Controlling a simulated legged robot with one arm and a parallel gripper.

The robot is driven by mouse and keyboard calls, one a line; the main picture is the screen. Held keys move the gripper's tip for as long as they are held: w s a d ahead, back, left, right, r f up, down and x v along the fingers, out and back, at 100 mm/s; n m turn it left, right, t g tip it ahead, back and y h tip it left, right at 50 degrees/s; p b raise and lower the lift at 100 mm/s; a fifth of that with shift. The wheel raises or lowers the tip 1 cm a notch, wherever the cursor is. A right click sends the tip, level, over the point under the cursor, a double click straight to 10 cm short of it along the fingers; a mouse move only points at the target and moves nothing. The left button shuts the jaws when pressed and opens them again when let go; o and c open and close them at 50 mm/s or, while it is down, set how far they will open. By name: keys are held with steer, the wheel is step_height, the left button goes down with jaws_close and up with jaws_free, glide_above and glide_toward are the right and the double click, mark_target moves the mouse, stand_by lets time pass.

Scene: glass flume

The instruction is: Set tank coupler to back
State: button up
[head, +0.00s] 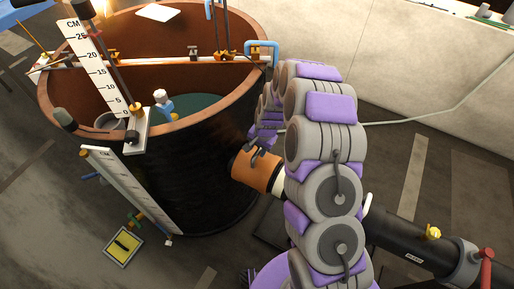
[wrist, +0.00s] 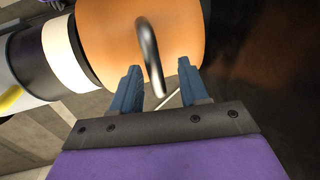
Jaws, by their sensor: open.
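The tank coupler is an orange cylinder (head: 256,173) on the side of the dark round tank (head: 195,185), where a pipe meets it. It also fills the top of the wrist view (wrist: 107,28), with a dark curved handle (wrist: 149,50) standing out from it. My gripper (wrist: 160,72) is open, its two blue fingers pointing at the coupler. The handle's bent end appears between the fingers; I cannot tell whether they touch it. In the head view my arm hides part of the pipe beside the coupler.
A black pipe (head: 405,240) runs to the lower right, with a yellow valve (head: 433,232) and a red handle (head: 486,253). A white scale (head: 135,190) stands against the tank. A yellow tray (head: 124,246) lies on the floor. A pale wall (head: 420,65) stands behind.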

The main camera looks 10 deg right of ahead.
step_height(320, 180, up, 17)
steer(key=s+d+p, duration=0.2)
steer(key=p, duration=0.1)
steer(key=shift+d, duration=0.15)
steer(key=shift+f, duration=0.1)
stand_by(0.3)
steer(key=s+r+n+g, duration=0.1)
steer(key=s+r+n, duration=0.1)
steer(key=s+r, duration=0.45)
steer(key=s+r+n, duration=0.2)
steer(key=s+r, duration=0.2)
steer(key=s, duration=0.5)
steer(key=s+d+r+n+g+h, duration=0.1)
steer(key=s+d+r, duration=0.1)
steer(key=s, duration=0.9)
steer(key=s+d+r+n+g, duration=0.1)
steer(key=s+d+r+n, duration=0.1)
steer(key=s, duration=1)
steer(key=shift+d+r+h, duration=0.2)
steer(key=shift+r+h, duration=0.2)
steer(key=shift+r, duration=0.05)
steer(key=shift+w, duration=0.1)
